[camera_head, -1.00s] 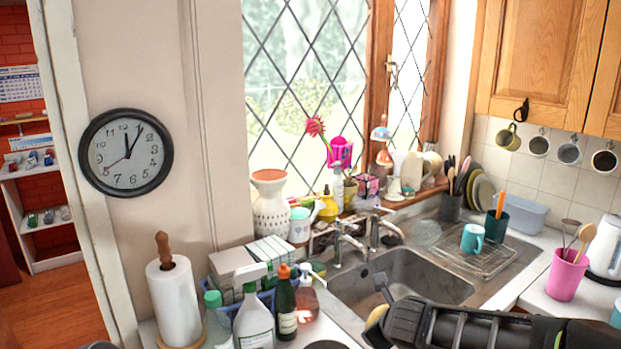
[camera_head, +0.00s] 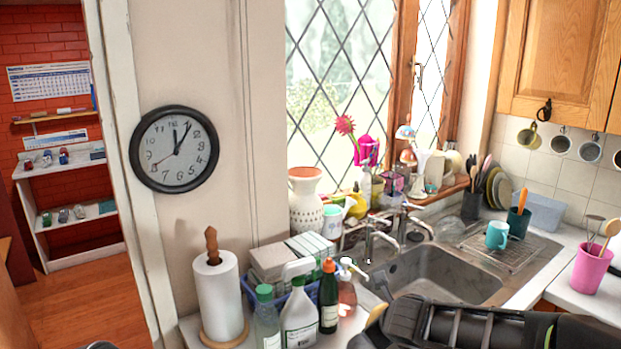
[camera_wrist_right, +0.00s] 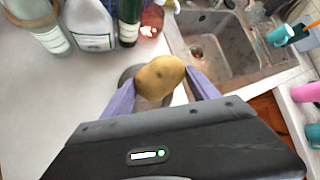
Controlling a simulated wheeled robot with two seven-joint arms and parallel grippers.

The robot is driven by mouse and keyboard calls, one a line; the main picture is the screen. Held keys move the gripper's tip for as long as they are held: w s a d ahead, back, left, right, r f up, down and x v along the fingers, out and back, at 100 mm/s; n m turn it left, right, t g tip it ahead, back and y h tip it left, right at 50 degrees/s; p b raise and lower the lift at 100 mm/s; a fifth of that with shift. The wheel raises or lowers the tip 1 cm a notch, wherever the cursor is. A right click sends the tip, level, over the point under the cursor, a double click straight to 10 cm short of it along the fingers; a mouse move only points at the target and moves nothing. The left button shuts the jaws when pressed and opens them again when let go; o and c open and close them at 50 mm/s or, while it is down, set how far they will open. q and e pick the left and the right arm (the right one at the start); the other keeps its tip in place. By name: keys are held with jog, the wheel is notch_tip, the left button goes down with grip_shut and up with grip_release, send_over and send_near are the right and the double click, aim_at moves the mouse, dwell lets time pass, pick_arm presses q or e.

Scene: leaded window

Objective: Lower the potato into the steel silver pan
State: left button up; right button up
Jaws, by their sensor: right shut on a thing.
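My right gripper (camera_wrist_right: 162,88) is shut on the potato (camera_wrist_right: 160,76), a yellow-brown oval held between its two purple-grey fingers. In the head view the potato shows as a small yellow sliver (camera_head: 376,315) at the left end of my dark right gripper (camera_head: 385,325). In the right wrist view a grey, round-edged thing (camera_wrist_right: 128,76), probably the steel pan, shows behind and below the potato. Most of it is hidden by the potato and gripper, so I cannot tell how high the potato is above it. My left gripper is not in view.
Bottles (camera_head: 299,318), a blue basket (camera_head: 249,292) and a paper towel roll (camera_head: 218,298) stand on the counter at left. The steel sink (camera_head: 440,275) with its taps (camera_head: 372,240) lies behind my gripper. A pink cup (camera_head: 592,270) stands at right.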

jog(key=shift+w, duration=0.1)
jog(key=shift+w, duration=0.6)
dwell(0.6)
notch_tip(320, 180, down, 9)
jog(key=b, duration=0.7)
dwell(0.7)
jog(key=shift+f+b, duration=0.6)
jog(key=shift+f, duration=0.05)
dwell(0.9)
jog(key=o, duration=1.5)
jog(key=shift+s, duration=0.1)
